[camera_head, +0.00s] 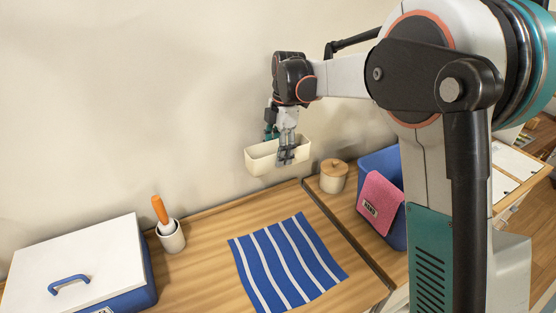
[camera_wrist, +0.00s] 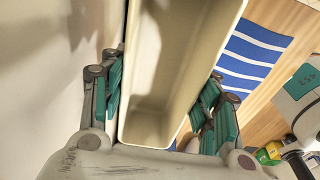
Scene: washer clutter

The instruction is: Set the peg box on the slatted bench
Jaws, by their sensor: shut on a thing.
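The peg box is a cream, open-topped, long box (camera_head: 262,158), held in the air near the wall, above the back of the wooden counter. My gripper (camera_head: 286,157) is shut on it, with the fingers at its long sides. In the wrist view the box (camera_wrist: 165,75) fills the middle, looks empty inside, and has green finger pads on both sides. I cannot make out a slatted bench in either view.
A blue-white striped cloth (camera_head: 287,262) lies on the counter. A white-lidded blue box (camera_head: 80,262), a cup with an orange-handled tool (camera_head: 171,237), a lidded jar (camera_head: 333,177) and a blue bin (camera_head: 384,165) with a pink towel (camera_head: 380,202) stand around it.

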